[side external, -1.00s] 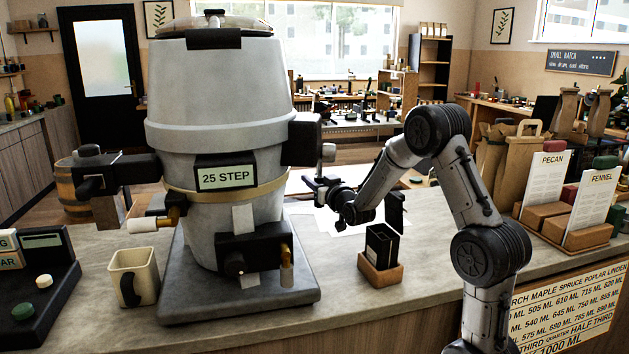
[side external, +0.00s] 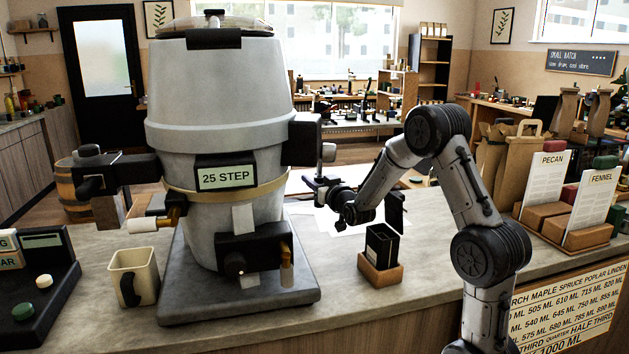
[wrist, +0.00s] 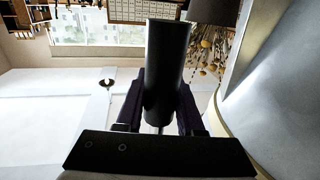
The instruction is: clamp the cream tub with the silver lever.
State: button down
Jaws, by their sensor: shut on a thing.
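The cream tub (side external: 218,90) is a large pale vessel labelled "25 STEP", upright on a dark grey base; its pale curved wall (wrist: 285,90) fills the right of the wrist view. The silver lever (side external: 328,152) shows as a pale rounded end beside the black block on the tub's right side. My gripper (side external: 322,188) is at that side, just below this end. In the wrist view my gripper (wrist: 158,105) is shut around a dark, backlit cylinder (wrist: 167,60), which appears to be the lever's handle. The lever's joint to the block is not clear.
A small black box in a wooden holder (side external: 381,270) stands below my arm. A cream mug (side external: 133,276) is left of the base. Black clamp parts (side external: 105,178) stick out on the tub's left. Card stands and paper bags (side external: 525,150) are at right.

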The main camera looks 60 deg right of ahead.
aim_at(319, 206)
dwell(0.4)
jog(key=shift+s+a+f+m+g+y, duration=0.2)
jog(key=shift+s+a+m+g+y, duration=0.1)
jog(key=shift+s+a+g+y, duration=1.2)
jog(key=shift+w+d+h, duration=0.1)
jog(key=shift+h, duration=0.2)
jog(key=c, duration=0.5)
grip_release()
jog(key=v, duration=1.4)
jog(key=shift+w+r, duration=0.15)
